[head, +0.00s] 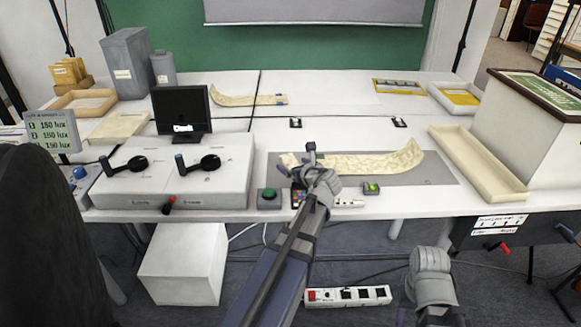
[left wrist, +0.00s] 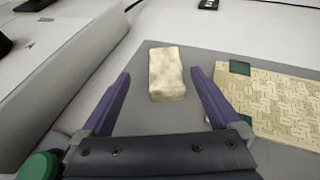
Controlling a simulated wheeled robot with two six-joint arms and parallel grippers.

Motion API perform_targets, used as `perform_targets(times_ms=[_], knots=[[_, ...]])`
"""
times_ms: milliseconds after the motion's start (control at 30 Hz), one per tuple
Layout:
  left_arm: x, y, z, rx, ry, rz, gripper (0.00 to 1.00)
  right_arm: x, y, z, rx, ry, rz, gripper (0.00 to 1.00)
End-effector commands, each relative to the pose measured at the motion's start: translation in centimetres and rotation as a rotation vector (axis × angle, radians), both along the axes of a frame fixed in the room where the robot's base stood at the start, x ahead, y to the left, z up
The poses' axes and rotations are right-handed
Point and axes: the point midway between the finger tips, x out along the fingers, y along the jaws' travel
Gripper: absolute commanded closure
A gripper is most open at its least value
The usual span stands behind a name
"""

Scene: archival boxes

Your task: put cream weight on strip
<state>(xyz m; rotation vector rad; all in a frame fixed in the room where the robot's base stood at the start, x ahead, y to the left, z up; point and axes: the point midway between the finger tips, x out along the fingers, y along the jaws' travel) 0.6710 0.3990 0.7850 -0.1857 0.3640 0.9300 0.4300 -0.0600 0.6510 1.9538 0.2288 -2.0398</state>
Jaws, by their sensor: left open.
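The cream weight (left wrist: 167,73) is a small mottled block lying on the grey mat (left wrist: 140,120). In the left wrist view it lies between the open fingers of my left gripper (left wrist: 160,76), with a gap on each side. The strip (left wrist: 278,103) is a pale woven-patterned band to the right of the weight, with dark green squares at its near end. In the head view the strip (head: 375,163) lies along the mat with its right end raised. My left gripper (head: 311,152) is over the strip's left end and hides part of it.
A grey box with two black knobs (head: 205,163) stands left of the mat, and a green button (head: 268,196) at its front. A long cream tray (head: 480,165) lies to the right. Another strip (head: 235,99) lies farther back. The table behind the mat is mostly clear.

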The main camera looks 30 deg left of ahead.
Motion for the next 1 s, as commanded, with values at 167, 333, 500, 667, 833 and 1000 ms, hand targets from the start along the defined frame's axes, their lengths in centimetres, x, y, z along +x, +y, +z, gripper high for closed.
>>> perform_targets(times_ms=[167,333,500,667,833,1000], knots=[[0.3,0.4,-0.2,0.0,0.0,0.0,0.03,0.0,0.0,-0.2,0.0,0.0,0.0,0.54],[1.6,1.2,-0.7,0.0,0.0,0.0,0.03,0.0,0.0,-0.7,0.0,0.0,0.0,0.54],[3.3,3.0,-1.6,0.001,-0.001,0.002,0.03,0.0,0.0,-1.6,0.0,0.0,0.0,0.54],[3.8,3.9,-1.9,0.001,-0.001,0.0,0.03,0.0,0.0,-1.9,0.0,0.0,0.0,0.54],[3.7,3.8,-1.8,0.001,-0.001,-0.001,0.03,0.0,0.0,-1.8,0.0,0.0,0.0,0.54],[3.7,3.8,-1.8,0.001,-0.001,0.0,0.22,0.0,0.0,-1.8,0.0,0.0,0.0,0.54]])
